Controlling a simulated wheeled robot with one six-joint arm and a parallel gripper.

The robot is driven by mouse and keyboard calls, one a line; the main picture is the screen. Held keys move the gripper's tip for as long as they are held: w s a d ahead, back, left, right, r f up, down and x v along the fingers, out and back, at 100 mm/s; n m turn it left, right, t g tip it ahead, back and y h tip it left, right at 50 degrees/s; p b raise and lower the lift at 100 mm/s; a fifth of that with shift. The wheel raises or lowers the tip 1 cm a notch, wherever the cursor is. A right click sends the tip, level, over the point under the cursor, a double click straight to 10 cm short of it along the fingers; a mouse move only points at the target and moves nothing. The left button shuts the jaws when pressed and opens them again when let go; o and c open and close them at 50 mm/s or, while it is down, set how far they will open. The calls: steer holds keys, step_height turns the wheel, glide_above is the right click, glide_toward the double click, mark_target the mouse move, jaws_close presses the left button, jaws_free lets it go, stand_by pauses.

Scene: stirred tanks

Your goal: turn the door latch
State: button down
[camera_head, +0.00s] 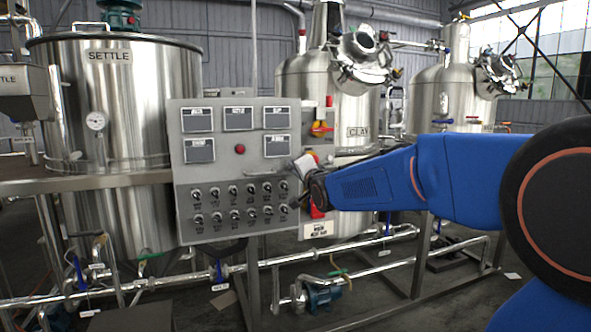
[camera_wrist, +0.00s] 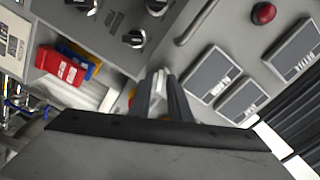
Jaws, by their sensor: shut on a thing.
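My gripper (camera_head: 306,172) is at the right edge of the grey control panel (camera_head: 228,166), beside the rows of black knobs. In the wrist view my gripper's two dark fingers (camera_wrist: 164,90) point at the panel's edge and are close together. They are shut on what I take to be the door latch. The latch is mostly hidden by the fingers and wrist, so its angle cannot be told. A pale piece shows around the fingertips in the wrist view.
A red and yellow switch (camera_head: 321,128) sits just above my gripper. A red part (camera_wrist: 60,67) is near the panel's edge. Black knobs (camera_wrist: 133,38), a red button (camera_head: 240,149) and meters (camera_wrist: 209,73) are on the panel face. Steel tanks (camera_head: 115,100) and pipes stand around.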

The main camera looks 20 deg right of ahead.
steer(key=m, duration=0.5)
steer(key=shift+f, duration=0.15)
steer(key=shift+m, duration=0.3)
stand_by(0.3)
steer(key=c, duration=1.9)
jaws_free()
steer(key=shift+o, duration=0.2)
steer(key=s, duration=1.7)
steer(key=shift+s+d, duration=0.15)
steer(key=shift+d, duration=0.2)
